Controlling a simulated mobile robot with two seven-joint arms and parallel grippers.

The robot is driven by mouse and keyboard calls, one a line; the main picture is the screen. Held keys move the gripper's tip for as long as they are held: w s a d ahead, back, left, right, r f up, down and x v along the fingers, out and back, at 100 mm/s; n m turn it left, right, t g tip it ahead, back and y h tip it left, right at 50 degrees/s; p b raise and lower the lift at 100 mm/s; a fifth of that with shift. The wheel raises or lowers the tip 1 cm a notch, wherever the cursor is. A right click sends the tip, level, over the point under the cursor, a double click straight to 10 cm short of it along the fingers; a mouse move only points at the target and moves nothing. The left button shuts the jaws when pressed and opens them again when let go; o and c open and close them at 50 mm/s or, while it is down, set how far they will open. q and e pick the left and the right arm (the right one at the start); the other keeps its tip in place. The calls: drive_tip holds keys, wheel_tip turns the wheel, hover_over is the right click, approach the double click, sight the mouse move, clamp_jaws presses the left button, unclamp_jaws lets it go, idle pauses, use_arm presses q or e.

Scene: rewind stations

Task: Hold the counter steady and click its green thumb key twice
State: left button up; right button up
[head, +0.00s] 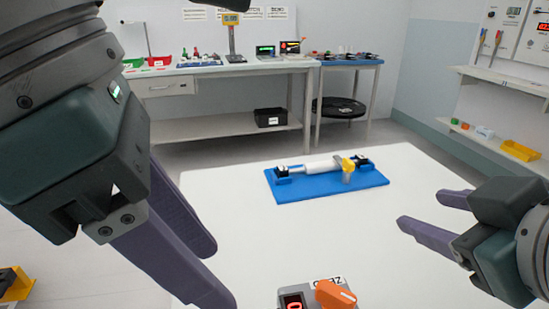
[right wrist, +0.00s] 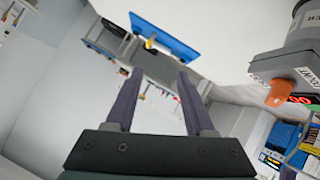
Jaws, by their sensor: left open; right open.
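The counter (head: 292,297), a grey device with a red display, an orange knob (head: 335,294) and a white ZERO label, stands at the near edge of the white table, cut off by the bottom of the head view. It also shows at the right of the right wrist view (right wrist: 311,45). I see no green key on it; part of it is out of view. My left gripper (head: 223,276) is open and empty, left of the counter. My right gripper (head: 420,209) is open and empty, to the right of the counter and apart from it; its fingers (right wrist: 159,74) show in the wrist view.
A blue tray (head: 345,185) with a white cylinder and yellow part lies farther back on the white table (head: 400,250). The tabletop between tray and counter is clear. A back bench (head: 190,88) holds bins, a scale and small devices. Shelves (head: 500,80) hang on the right wall.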

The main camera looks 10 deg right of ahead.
drive_tip(key=w+a+r+n+t+y, duration=0.2)
drive_tip(key=w+r+n+t, duration=0.2)
drive_tip(key=r, duration=0.3)
drive_tip(key=w+a+r+n+t+y, duration=0.1)
drive_tip(key=w+a+r+n+t, duration=0.2)
drive_tip(key=r, duration=0.5)
drive_tip(key=a+r+n+y, duration=0.6)
drive_tip(key=a+n+y, duration=0.3)
drive_tip(key=n+y, duration=0.5)
drive_tip(key=s+a+f+n+g+y, duration=0.25)
drive_tip(key=a+f+n+g, duration=0.2)
drive_tip(key=n+g, duration=0.45)
drive_tip(key=n+g+h, duration=0.9)
drive_tip(key=n+h, duration=0.2)
drive_tip(key=h, duration=0.6)
approach(344, 294)
wheel_tip(344, 294, down, 9)
drive_tip(key=shift+w+f, duration=0.15)
drive_tip(key=shift+f, duration=0.05)
